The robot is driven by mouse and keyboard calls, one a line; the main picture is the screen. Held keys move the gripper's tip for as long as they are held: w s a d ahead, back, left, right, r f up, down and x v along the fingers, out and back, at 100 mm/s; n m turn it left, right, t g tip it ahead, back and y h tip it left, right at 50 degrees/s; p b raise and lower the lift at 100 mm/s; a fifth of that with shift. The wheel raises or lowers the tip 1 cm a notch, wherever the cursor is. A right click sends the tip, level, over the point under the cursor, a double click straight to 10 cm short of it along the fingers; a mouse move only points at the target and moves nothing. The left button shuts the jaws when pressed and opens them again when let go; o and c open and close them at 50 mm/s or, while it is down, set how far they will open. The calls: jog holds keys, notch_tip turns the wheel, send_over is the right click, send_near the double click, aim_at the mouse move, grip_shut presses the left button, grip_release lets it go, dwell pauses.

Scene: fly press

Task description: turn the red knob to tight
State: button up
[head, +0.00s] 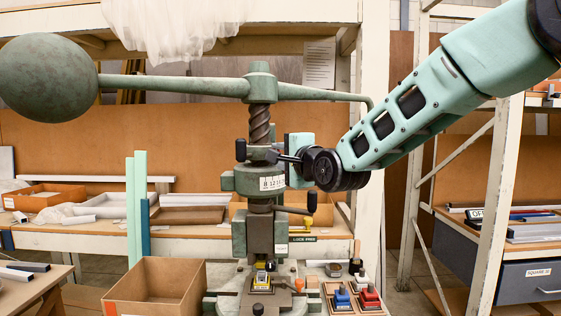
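The green fly press (261,185) stands at the centre, with a screw, a cross arm and a ball weight (48,78). I cannot make out a red knob on it. A small white label (282,249), too small to read surely, is on its lower ram. A dark lever (293,209) sticks out to the right above that label. My arm comes in from the upper right, its dark wrist beside the press head. My gripper (288,158) is at the press head, small and partly hidden by the wrist. I cannot tell its finger opening or whether it touches anything.
A cardboard box (152,293) stands front left of the press. Shelving posts (497,205) stand at right.

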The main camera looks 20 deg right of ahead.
dwell(0.4)
jog(key=o, duration=1)
jog(key=shift+c, duration=0.2)
jog(key=v, duration=1.7)
jog(key=shift+s, duration=0.25)
jog(key=shift+f, duration=0.15)
